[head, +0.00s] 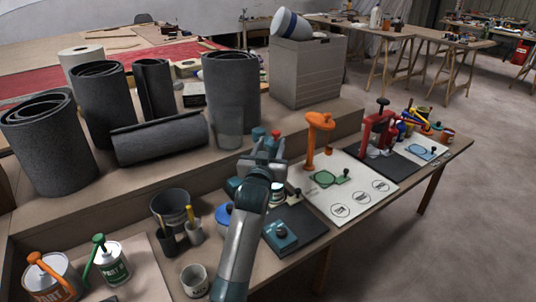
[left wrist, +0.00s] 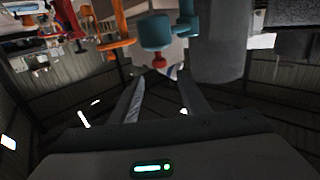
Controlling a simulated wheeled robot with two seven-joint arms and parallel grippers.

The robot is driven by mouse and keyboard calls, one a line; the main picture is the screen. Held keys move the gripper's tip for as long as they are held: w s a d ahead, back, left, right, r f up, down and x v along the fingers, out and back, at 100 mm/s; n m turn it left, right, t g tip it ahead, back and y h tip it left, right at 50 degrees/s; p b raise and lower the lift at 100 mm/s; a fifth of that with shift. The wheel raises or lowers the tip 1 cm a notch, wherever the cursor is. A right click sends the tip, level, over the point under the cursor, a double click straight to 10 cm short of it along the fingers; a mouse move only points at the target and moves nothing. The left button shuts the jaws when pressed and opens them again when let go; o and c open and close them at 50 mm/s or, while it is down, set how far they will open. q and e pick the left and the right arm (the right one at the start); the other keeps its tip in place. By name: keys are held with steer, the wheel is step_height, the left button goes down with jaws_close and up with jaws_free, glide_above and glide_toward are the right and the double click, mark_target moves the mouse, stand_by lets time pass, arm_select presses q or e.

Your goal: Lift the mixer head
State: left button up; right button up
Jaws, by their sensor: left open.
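The teal mixer stands on a dark board (head: 292,226) at the bench middle, largely hidden behind my left arm. Its teal head (left wrist: 155,32) with a red knob (left wrist: 159,62) shows in the left wrist view. The red knob also shows in the head view (head: 276,133). My left gripper (head: 262,158) is beside the mixer. In the left wrist view its two fingers (left wrist: 160,78) are apart and empty, with the red knob just beyond the tips, roughly between them. I cannot tell whether they touch it. My right gripper is not in view.
An orange press (head: 318,138) and a red press (head: 379,130) stand to the right on boards. Dark rolls (head: 232,85) stand on the raised shelf behind. Pots with orange (head: 48,275) and green (head: 110,262) pumps, a grey bucket (head: 172,208) and a white cup (head: 194,279) stand left.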

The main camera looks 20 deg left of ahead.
arm_select(q)
steer(key=s, duration=0.4)
steer(key=shift+s+d, duration=0.3)
steer(key=shift+s, duration=0.1)
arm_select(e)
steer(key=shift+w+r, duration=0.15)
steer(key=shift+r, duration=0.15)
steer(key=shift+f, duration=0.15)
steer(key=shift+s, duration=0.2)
